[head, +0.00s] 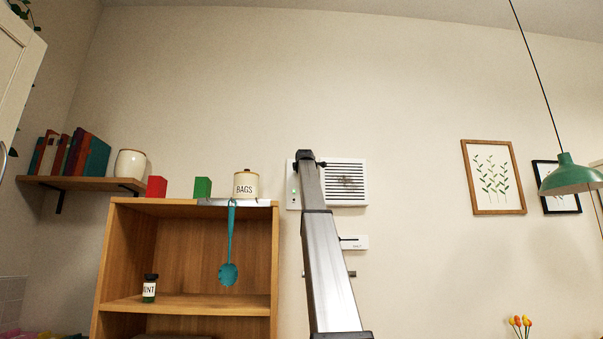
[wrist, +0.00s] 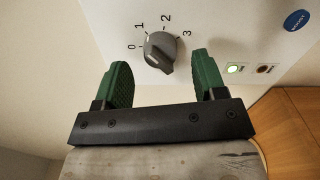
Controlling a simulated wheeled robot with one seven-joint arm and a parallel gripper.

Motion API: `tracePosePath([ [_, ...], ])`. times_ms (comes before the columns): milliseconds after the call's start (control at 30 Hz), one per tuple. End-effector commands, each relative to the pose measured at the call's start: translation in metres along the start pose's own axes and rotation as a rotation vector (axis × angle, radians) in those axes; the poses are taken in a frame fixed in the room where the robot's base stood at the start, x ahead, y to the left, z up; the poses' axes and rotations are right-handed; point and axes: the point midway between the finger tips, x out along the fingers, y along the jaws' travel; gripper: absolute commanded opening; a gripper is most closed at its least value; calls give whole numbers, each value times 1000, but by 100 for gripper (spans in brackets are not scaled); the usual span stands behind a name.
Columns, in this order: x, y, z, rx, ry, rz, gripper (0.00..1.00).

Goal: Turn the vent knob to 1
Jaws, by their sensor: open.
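The vent unit (head: 345,182) is a white wall panel with dark slats; my arm covers part of its left side in the head view. Its grey vent knob (wrist: 158,47) shows in the wrist view, with marks 0, 1, 2 and 3 around its upper side. The knob's raised grip runs towards the lower right; I cannot tell which mark it points to. My gripper (wrist: 161,60) is open, with one green finger to the lower left of the knob and the other to its right. I see no clear contact with the knob.
A lit green lamp (wrist: 233,69) and a dim amber lamp (wrist: 264,69) sit right of the knob, below a blue sticker (wrist: 297,20). A wooden shelf unit (head: 190,208) with a canister (head: 246,186) stands left of my arm. A small white panel (head: 354,242) is below the vent.

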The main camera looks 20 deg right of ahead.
Motion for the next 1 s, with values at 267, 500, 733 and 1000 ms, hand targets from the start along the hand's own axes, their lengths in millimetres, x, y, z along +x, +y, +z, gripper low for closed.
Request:
tracePosePath([
  [267,-56,-3,-1,0,0,1,64],
  [500,-82,-2,-1,0,0,-1,64],
  [733,-83,-1,0,0,1,-1,64],
  [1000,-83,-1,0,0,1,-1,64],
])
